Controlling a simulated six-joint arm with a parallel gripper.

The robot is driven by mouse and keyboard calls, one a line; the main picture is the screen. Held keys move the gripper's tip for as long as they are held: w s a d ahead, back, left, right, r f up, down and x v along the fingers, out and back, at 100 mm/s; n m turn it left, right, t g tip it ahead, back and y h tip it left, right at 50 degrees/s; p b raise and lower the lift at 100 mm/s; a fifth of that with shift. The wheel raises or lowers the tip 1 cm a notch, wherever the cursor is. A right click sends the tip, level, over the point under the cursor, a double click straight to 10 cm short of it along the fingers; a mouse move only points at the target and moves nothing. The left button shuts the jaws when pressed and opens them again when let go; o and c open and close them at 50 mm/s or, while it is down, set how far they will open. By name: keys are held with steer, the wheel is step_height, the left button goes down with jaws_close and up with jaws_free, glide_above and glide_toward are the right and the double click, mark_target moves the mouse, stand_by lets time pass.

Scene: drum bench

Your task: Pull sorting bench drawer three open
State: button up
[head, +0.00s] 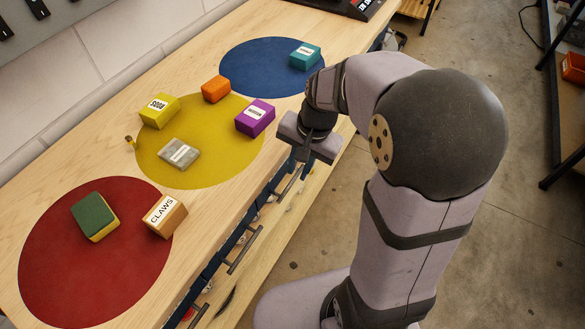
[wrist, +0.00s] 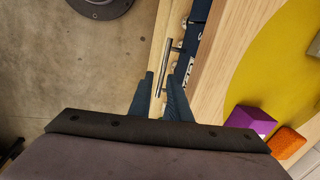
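The sorting bench (head: 215,185) has a row of dark blue drawer fronts (head: 222,255) with grey bar handles (head: 243,250) along its front edge. No drawer number is readable, so I cannot tell which one is three. My gripper (head: 301,166) is at the front edge, at a handle toward the far end, partly hidden by my arm. In the wrist view my gripper (wrist: 163,82) is open, its two dark fingers apart. A metal bar handle (wrist: 166,62) runs into the gap between the fingertips; contact is not clear. A drawer front (wrist: 201,12) and part of a white label show beside it.
Red (head: 60,255), yellow (head: 205,172) and blue (head: 255,65) discs mark the bench top. Several blocks lie there, including a purple one (head: 255,118) and a CLAWS one (head: 165,215). The concrete floor (head: 510,255) is open on the right, before a shelf (head: 572,100).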

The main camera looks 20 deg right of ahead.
mark_target(291, 182)
steer(key=shift+m, duration=0.3)
steer(key=shift+w+a+f+b, duration=0.15)
steer(key=shift+w+f, duration=0.15)
steer(key=shift+f, duration=0.8)
steer(key=shift+w+a+f+b, duration=0.1)
steer(key=shift+w+a+f, duration=0.2)
steer(key=shift+f, duration=0.8)
steer(key=shift+w+a+f+b, duration=0.15)
steer(key=shift+w+f, duration=0.2)
steer(key=shift+f, duration=0.75)
steer(key=shift+d, duration=0.1)
jaws_close()
